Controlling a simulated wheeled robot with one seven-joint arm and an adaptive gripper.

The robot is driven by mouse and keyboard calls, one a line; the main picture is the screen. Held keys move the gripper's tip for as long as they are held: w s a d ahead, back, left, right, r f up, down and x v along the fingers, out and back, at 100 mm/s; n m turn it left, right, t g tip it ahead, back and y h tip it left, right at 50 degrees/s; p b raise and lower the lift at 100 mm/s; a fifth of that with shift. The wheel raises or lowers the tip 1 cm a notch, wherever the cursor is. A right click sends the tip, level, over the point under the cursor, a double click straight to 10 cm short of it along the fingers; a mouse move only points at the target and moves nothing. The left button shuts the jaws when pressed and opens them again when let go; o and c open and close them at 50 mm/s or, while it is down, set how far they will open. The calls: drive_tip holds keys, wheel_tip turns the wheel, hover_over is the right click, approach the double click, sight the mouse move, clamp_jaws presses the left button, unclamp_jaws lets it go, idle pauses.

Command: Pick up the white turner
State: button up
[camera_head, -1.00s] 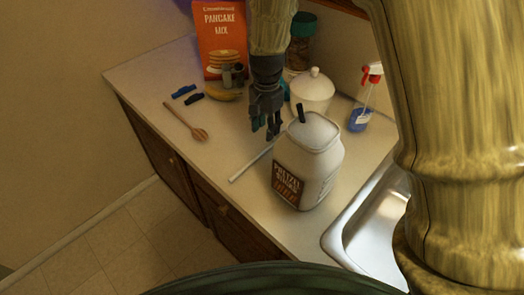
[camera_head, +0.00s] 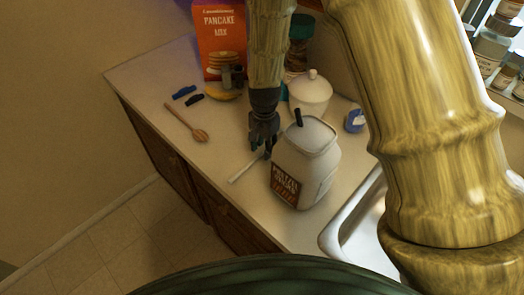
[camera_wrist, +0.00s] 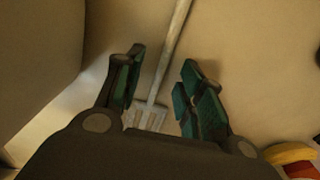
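The white turner lies on the counter beside the pretzel jar; its handle (camera_head: 243,172) shows in the head view, and the rest is hidden by my gripper and the jar. In the wrist view the turner (camera_wrist: 170,55) runs from the top edge down to a slotted head between my fingers. My gripper (camera_head: 264,152) points down over the turner. In the wrist view my gripper (camera_wrist: 162,68) is open, with one finger on each side of the turner. I cannot tell how far the fingertips are above the counter.
The large pretzel jar (camera_head: 303,165) stands close to the right of my gripper. A lidded white pot (camera_head: 311,92), a pancake mix box (camera_head: 221,40) and a yellow item (camera_head: 222,95) are behind. A wooden spoon (camera_head: 187,122) lies left. The sink (camera_head: 350,232) is at right.

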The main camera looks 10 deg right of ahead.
drive_tip(key=shift+f, duration=0.5)
clamp_jaws()
drive_tip(key=shift+r, duration=0.1)
